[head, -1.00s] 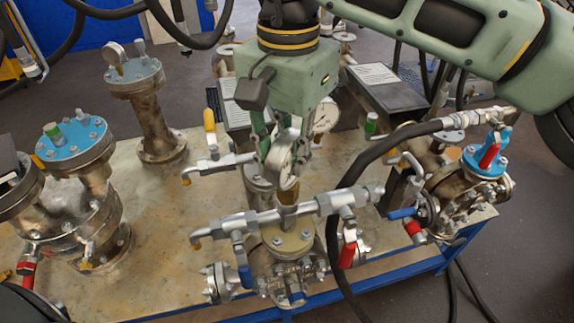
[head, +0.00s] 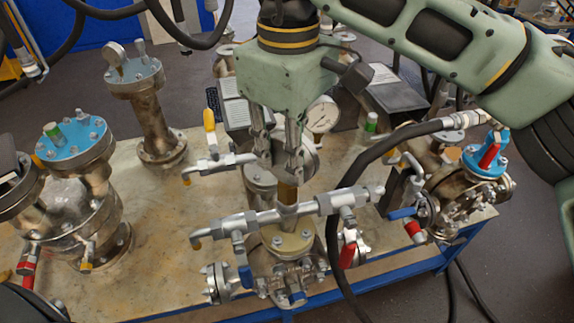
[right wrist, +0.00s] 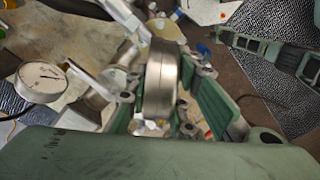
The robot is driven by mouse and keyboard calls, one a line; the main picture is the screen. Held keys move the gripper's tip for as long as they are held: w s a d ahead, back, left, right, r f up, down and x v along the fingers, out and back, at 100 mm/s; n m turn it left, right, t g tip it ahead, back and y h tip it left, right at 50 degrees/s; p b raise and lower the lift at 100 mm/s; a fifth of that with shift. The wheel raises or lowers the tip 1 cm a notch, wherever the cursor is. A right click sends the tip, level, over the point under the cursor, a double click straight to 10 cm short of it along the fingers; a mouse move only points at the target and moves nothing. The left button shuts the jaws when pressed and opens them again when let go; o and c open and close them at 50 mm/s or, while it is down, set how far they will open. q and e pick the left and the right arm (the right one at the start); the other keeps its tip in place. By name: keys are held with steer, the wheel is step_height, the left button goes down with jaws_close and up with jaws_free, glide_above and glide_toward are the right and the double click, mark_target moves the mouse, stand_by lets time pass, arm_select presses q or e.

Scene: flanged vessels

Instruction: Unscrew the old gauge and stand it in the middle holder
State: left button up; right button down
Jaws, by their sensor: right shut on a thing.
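My right gripper (head: 286,172) points down above the middle vessel's valve fitting (head: 287,212). It is shut on the old gauge (head: 309,160), which is upright and partly hidden by the fingers. In the right wrist view the gauge (right wrist: 161,78) is a round metal case seen edge-on between the fingers. Its dial face does not show. A brass-coloured stem (head: 287,192) stands under the gauge at the fitting; I cannot tell whether its thread is still engaged. A second gauge (head: 323,114) with a white dial stands behind. I cannot make out the middle holder. My left gripper is not in view.
A black hose (head: 349,190) arches just right of the fitting. A blue-topped vessel (head: 72,138) and a tall flanged post (head: 147,110) stand left. The bench (head: 165,235) is bare between them.

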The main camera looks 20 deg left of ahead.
steer(key=shift+n, duration=0.3)
steer(key=c, duration=1.5)
jaws_free()
steer(key=shift+o, duration=0.2)
step_height(320, 180, up, 8)
steer(key=shift+f, duration=0.25)
